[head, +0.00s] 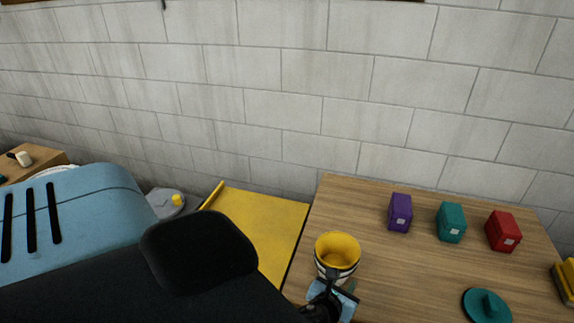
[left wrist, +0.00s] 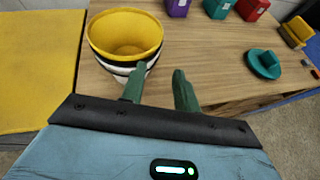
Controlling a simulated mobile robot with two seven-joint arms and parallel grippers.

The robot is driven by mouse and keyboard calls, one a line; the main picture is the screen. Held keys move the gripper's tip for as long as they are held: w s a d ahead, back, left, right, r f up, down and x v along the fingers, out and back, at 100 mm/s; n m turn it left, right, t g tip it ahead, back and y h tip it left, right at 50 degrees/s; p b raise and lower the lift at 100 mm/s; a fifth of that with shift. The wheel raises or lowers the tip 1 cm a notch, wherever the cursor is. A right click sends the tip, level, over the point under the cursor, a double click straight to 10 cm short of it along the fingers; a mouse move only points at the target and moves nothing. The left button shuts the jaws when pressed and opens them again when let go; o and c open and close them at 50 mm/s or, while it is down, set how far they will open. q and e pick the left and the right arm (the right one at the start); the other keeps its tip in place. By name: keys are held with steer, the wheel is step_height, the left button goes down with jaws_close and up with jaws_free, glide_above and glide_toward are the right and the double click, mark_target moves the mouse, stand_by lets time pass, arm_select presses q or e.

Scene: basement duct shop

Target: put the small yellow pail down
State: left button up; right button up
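The small yellow pail (head: 337,248) is yellow inside, with black and white bands outside. It appears upright at the left part of the wooden table (head: 400,275), and its base is partly hidden by my gripper. The pail also shows in the left wrist view (left wrist: 125,35). My left gripper (head: 333,288) is at the pail's near side. In the left wrist view its green fingers (left wrist: 161,80) are apart, with bare table between them. The left finger overlaps the pail's lower wall; I cannot tell whether they touch. My right gripper is not in view.
Purple (head: 400,212), teal (head: 451,222) and red (head: 502,231) boxes stand towards the table's back. A teal lid-like disc (head: 486,306) lies at the front right, and a yellow object (head: 565,280) at the right edge. A yellow panel (head: 262,228) lies left of the table. The table's middle is clear.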

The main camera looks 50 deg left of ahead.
arm_select(q)
steer(key=s+d+f+n+g+h, duration=0.1)
steer(key=s+d+f+n+h, duration=0.1)
steer(key=s+n, duration=0.7)
steer(key=s+d+f+n+g+h, duration=0.1)
steer(key=s+f+n, duration=0.3)
steer(key=s+n, duration=0.5)
steer(key=s+d+f+n+g+h, duration=0.1)
steer(key=s+d+f+n+h, duration=0.1)
steer(key=s+n, duration=0.7)
steer(key=d+f+n, duration=0.1)
steer(key=n, duration=0.3)
steer(key=shift+d+f+n+g+h, duration=0.15)
steer(key=shift+f+n+g+h, duration=0.15)
steer(key=shift+f+h, duration=0.1)
